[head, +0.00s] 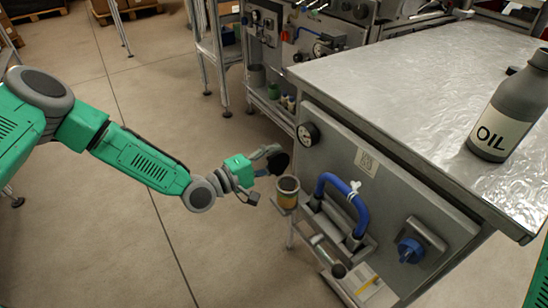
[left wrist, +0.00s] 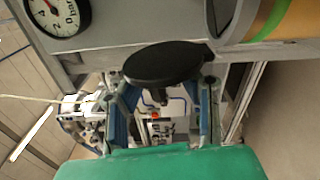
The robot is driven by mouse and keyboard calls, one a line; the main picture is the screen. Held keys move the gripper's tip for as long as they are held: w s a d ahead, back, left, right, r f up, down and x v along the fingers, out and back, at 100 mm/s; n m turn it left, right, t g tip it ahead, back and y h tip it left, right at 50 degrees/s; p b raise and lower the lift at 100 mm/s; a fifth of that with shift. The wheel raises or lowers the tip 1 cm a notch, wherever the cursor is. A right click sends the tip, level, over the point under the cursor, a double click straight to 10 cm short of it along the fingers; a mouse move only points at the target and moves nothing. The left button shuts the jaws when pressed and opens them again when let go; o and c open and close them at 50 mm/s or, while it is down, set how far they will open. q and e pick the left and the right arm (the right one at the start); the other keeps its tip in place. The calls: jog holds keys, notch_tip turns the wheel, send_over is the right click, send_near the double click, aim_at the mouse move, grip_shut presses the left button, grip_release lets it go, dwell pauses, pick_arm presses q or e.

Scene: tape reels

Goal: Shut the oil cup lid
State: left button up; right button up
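The oil cup (head: 287,195) is a small cylinder with a yellow-orange band, fixed to the left side of the grey machine. Its top looks open. The round black lid (head: 278,160) stands tilted up beside the cup, away from its mouth. In the left wrist view the lid (left wrist: 165,62) is a dark disc, and the cup (left wrist: 275,20) is at the upper right. My left gripper (head: 264,172) is right by the lid. In the left wrist view its blue fingers (left wrist: 165,88) are spread apart, with the lid in front of their tips; contact is unclear. My right gripper is out of view.
A grey OIL bottle (head: 503,115) stands on the metal tabletop (head: 410,75). The machine front has a gauge (head: 308,134), a blue handle (head: 340,195) and a blue knob (head: 411,250). Open floor (head: 110,220) lies to the left.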

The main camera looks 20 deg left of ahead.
aim_at(289, 186)
pick_arm(q)
grip_shut()
